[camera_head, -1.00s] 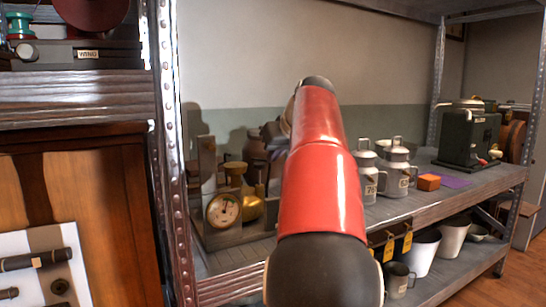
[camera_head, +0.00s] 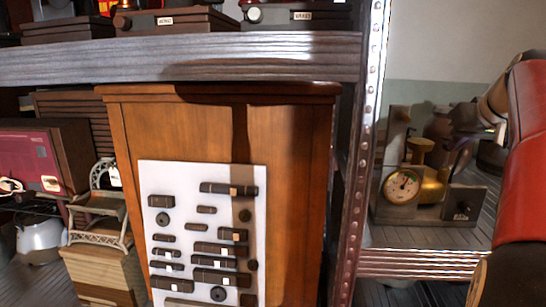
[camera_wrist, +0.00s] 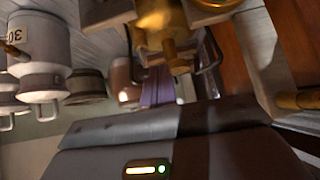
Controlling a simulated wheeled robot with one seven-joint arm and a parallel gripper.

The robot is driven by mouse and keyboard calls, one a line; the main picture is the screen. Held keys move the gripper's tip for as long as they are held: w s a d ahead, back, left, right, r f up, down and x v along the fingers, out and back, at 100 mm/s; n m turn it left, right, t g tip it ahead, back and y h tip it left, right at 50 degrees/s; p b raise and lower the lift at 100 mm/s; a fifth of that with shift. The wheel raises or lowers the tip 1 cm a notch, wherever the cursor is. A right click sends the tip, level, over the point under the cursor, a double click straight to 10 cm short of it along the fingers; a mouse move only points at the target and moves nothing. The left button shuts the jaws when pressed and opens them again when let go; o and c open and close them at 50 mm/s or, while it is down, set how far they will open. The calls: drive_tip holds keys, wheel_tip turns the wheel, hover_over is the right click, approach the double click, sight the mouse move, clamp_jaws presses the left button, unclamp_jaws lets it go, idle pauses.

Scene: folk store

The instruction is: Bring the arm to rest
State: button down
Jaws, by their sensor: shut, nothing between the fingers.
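My red arm (camera_head: 528,150) runs along the right edge of the head view, in front of the metal shelf, partly cut off by the frame. Its far end is hidden or out of that view. In the wrist view, the dark body of my gripper (camera_wrist: 155,120) fills the bottom, with a small lit green light on it. The jaws are shut with nothing held; the fingertips are hard to make out. The wrist view shows the shelf goods upside down, with grey canisters (camera_wrist: 40,75) at the left and a brass piece (camera_wrist: 165,30) at the top, close to the gripper.
A gauge device (camera_head: 402,186) stands on the shelf beside my arm. A metal shelf post (camera_head: 366,160) rises left of it. A wooden cabinet (camera_head: 300,190) carries a white board (camera_head: 155,182) with dark fittings. A grey kettle (camera_head: 40,235) and a maroon box (camera_head: 35,155) are at the left.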

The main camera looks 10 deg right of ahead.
drive_tip(key=s+a+f+n+g+y, duration=0.1)
drive_tip(key=s+a+f, duration=0.35)
drive_tip(key=a, duration=0.55)
drive_tip(key=s+a+f+g+y, duration=0.1)
drive_tip(key=s+a+f, duration=0.2)
drive_tip(key=a+f, duration=0.45)
drive_tip(key=s+a+f+n+g, duration=0.1)
drive_tip(key=s+a+f, duration=1.1)
drive_tip(key=s+f, duration=0.1)
drive_tip(key=shift+s+f+n, duration=0.3)
drive_tip(key=shift+f+n, duration=0.1)
drive_tip(key=shift+f, duration=0.35)
